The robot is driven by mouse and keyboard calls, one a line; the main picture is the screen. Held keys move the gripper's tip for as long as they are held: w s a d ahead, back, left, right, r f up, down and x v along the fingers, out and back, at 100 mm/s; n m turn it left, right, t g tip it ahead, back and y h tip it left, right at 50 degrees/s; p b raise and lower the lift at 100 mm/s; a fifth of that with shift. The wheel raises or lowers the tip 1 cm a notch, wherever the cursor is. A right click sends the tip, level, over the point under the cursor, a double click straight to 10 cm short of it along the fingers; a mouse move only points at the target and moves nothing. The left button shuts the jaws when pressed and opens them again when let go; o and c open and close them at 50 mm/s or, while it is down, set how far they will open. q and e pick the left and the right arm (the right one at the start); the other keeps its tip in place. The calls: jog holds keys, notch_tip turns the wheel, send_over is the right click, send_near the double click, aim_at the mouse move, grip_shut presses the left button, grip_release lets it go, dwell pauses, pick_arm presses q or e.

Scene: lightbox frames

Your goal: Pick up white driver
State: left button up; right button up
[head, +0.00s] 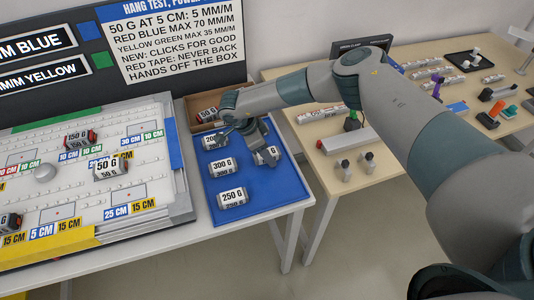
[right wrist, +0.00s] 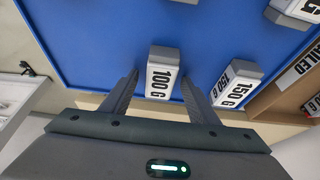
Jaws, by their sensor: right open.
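I cannot make out which thing is the white driver. A white block marked 100 G (right wrist: 162,80) lies on the blue mat (right wrist: 90,30), its near end between the fingertips of my right gripper (right wrist: 160,85). The fingers are open, one on each side of it, with visible gaps. In the head view my right gripper (head: 248,132) is over the back of the blue mat (head: 277,196) and partly hides a white block (head: 268,156). My left gripper is in neither view.
White blocks marked 300 G (head: 222,167) and 250 G (head: 232,198) lie on the mat. A pegboard (head: 100,215) with weights stands left. A wooden tray (head: 182,112) is behind. A wooden table (head: 400,150) with tools and small parts stands right.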

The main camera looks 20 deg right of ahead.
jog(key=shift+f, duration=0.1)
dwell(0.7)
jog(key=c, duration=1.2)
